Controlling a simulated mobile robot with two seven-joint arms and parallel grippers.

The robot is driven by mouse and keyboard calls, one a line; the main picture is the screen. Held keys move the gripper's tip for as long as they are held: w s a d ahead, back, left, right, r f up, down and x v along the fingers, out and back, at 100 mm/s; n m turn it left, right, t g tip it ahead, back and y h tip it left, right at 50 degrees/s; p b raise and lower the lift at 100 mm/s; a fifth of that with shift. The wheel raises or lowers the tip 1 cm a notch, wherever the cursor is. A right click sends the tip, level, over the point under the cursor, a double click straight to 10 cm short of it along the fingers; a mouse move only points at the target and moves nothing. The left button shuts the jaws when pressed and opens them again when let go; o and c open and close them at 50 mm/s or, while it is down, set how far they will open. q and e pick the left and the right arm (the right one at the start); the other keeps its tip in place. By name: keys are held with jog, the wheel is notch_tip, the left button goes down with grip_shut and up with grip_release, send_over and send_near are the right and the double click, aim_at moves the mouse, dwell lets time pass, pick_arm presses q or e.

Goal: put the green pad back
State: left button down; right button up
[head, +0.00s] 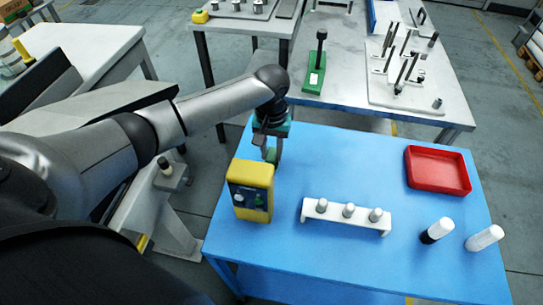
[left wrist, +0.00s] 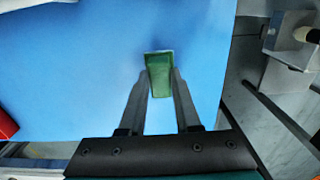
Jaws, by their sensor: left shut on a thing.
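My left gripper (head: 271,148) reaches in over the far left part of the blue table, just behind the yellow box. It is shut on the green pad (left wrist: 160,76), which shows between the two fingertips in the left wrist view. In the head view only a little of the pad (head: 271,155) shows by the fingers. Whether the pad touches the table is hard to tell. The yellow box (head: 252,172) stands upright, with a dark front panel bearing a white part and a green part. My right gripper is not in view.
A grey table (head: 350,90) with tools and a green stand (head: 315,72) is behind. The table's middle is clear.

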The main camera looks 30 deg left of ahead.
aim_at(272, 154)
pick_arm(q)
jog(key=shift+f, duration=0.9)
jog(key=shift+f, duration=0.15)
jog(key=c, duration=1)
grip_release()
jog(key=o, duration=0.4)
notch_tip(272, 154, up, 12)
jog(key=shift+r+p, duration=0.2)
jog(key=shift+p, duration=0.9)
